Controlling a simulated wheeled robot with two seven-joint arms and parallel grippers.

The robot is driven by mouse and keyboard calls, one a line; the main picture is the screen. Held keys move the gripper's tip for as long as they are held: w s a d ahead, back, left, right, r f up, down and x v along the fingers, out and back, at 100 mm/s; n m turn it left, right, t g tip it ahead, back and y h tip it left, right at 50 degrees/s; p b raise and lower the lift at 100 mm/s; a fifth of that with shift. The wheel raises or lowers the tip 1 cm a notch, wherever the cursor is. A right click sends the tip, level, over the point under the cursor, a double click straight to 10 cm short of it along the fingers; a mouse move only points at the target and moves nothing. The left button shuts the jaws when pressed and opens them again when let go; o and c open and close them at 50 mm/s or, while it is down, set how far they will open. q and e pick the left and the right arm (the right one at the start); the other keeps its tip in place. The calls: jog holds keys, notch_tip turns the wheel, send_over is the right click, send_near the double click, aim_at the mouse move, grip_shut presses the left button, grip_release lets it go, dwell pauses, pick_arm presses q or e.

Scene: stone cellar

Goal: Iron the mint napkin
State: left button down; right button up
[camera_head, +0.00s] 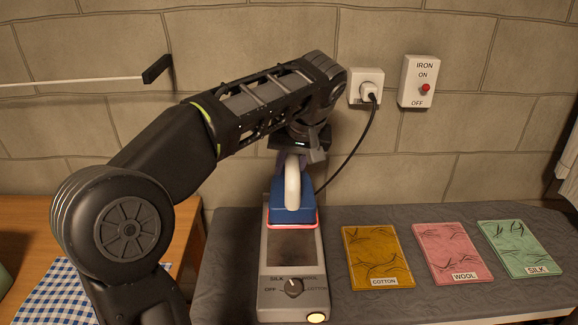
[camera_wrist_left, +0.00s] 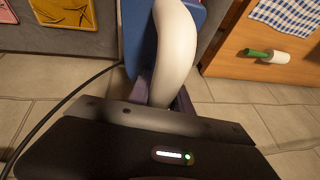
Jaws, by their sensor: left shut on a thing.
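The mint napkin (camera_head: 520,243) lies creased at the right of the grey ironing surface, with a SILK label at its front edge. The blue iron (camera_head: 293,213) with a white handle is at the back of the grey dial stand (camera_head: 291,250); I cannot tell whether it touches the plate. Its lower edge glows pinkish red. My left gripper (camera_head: 298,158) is shut on the white handle, also seen in the left wrist view (camera_wrist_left: 175,50). The stand's dial (camera_head: 293,288) has OFF, SILK, WOOL and COTTON marks; a lamp (camera_head: 316,318) at its front glows. My right gripper is not in view.
A mustard napkin (camera_head: 376,256) labelled COTTON and a pink napkin (camera_head: 450,250) labelled WOOL lie between the stand and the mint one. The iron's cord runs to a wall socket (camera_head: 366,88) beside an IRON switch box (camera_head: 417,82). A checked cloth (camera_head: 62,295) lies on the wooden cabinet at left.

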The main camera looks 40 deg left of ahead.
pick_arm(q)
jog(key=shift+r+p, duration=1.5)
jog(key=shift+r, duration=0.6)
